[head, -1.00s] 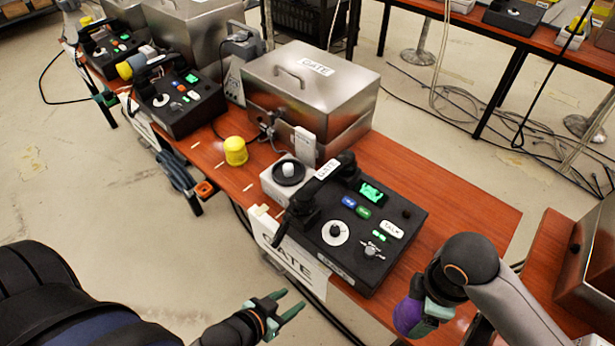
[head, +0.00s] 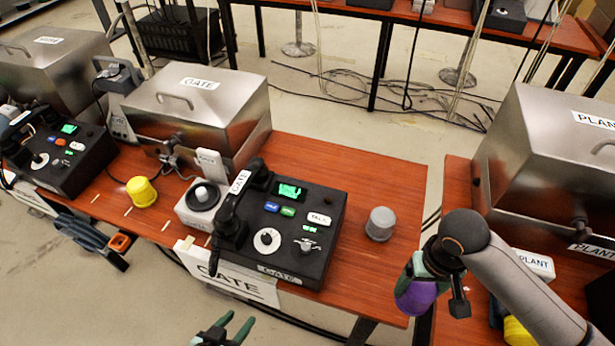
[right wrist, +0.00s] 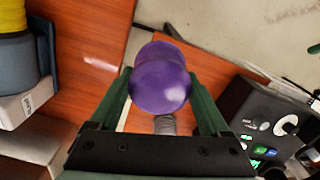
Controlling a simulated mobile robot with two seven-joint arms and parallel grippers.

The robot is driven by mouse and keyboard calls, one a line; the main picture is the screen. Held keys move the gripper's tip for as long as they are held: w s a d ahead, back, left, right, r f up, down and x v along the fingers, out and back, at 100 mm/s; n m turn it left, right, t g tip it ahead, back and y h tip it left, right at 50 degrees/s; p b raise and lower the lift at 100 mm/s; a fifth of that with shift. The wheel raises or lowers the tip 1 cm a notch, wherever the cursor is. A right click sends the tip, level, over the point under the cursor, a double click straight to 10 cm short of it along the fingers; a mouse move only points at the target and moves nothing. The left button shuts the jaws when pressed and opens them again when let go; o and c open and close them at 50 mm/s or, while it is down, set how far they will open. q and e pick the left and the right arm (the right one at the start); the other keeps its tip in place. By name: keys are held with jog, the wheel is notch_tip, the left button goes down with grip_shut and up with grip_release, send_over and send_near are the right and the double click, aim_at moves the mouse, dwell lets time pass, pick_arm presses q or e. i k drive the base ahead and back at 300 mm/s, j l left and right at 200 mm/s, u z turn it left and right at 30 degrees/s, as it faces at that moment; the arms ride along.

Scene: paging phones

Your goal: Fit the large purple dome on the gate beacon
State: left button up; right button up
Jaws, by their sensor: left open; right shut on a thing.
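The large purple dome (head: 415,297) is in my right gripper (head: 428,280), near the right end of the gate table. In the right wrist view, the purple dome (right wrist: 161,78) sits between the two green fingers of the right gripper (right wrist: 162,92). The gate beacon (head: 203,196) is a white box with a black ring and a pale bulb on top; no dome covers it. It stands left of the gate console (head: 280,235), well apart from the right gripper. My left gripper (head: 228,331) is open and empty at the bottom edge, in front of the table.
A grey dome (head: 381,223) stands on the table right of the console, and a yellow dome (head: 141,191) left of the beacon. A handset (head: 235,215) lies along the console's left side. A metal case (head: 200,110) stands behind. The plant table (head: 460,180) is at right.

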aim_at(204, 198)
jog(key=j+z, duration=0.1)
jog(key=j, duration=0.5)
jog(key=j+z, duration=0.15)
jog(key=j, duration=0.5)
jog(key=j+z, duration=0.1)
jog(key=j, duration=0.5)
jog(key=k+j+z, duration=0.1)
jog(key=j, duration=0.5)
jog(key=k+j+z, duration=0.15)
jog(key=j, duration=0.45)
